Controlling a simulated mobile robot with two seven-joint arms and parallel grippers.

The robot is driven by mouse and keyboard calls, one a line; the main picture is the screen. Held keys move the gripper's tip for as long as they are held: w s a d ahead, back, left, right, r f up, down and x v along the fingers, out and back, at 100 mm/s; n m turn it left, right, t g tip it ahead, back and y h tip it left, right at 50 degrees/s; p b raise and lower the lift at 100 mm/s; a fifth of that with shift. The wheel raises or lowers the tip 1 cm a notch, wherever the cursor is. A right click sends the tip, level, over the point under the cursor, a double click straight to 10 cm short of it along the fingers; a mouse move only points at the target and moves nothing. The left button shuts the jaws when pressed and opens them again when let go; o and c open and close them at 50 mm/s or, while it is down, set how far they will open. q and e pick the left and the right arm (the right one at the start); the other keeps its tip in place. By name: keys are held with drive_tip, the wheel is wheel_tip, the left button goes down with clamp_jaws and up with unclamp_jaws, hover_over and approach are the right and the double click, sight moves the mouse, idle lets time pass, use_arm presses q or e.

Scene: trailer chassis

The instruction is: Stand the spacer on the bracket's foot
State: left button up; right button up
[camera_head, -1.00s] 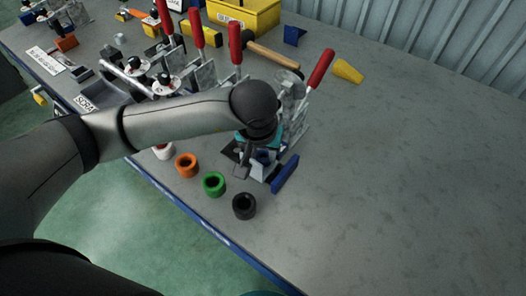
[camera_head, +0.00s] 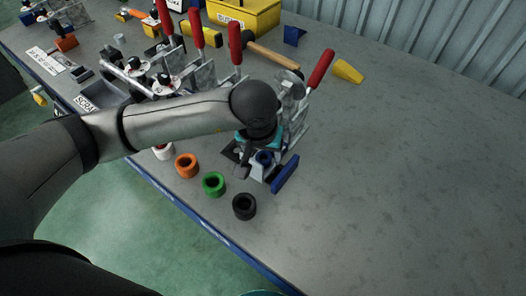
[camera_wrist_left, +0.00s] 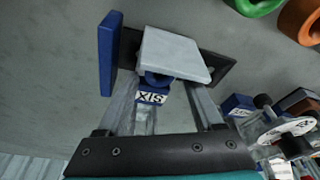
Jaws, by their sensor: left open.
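A blue ring-shaped spacer (camera_head: 265,157) is at the light grey bracket (camera_head: 259,171) in the head view. In the left wrist view the blue spacer (camera_wrist_left: 158,79) shows between my fingers, partly hidden by the bracket's light grey plate (camera_wrist_left: 175,54). I cannot tell whether it rests fully on the foot. My left gripper (camera_head: 247,160) is open around the spacer, with a finger on either side in the wrist view (camera_wrist_left: 160,92).
A blue upright plate (camera_head: 285,174) stands just right of the bracket. Black (camera_head: 244,207), green (camera_head: 214,184) and orange (camera_head: 187,165) rings line the front edge. Red-handled clamps (camera_head: 320,69) stand behind. The table's right side is clear.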

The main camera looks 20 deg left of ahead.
use_arm(q)
drive_tip(key=p+v, duration=0.1)
drive_tip(key=v, duration=1.1)
drive_tip(key=shift+p, duration=0.35)
use_arm(e)
drive_tip(key=shift+s+a+r, duration=1)
drive_tip(key=shift+s, duration=0.2)
use_arm(q)
drive_tip(key=shift+r, duration=0.1)
use_arm(e)
drive_tip(key=shift+w+d, duration=0.15)
drive_tip(key=shift+d, duration=0.2)
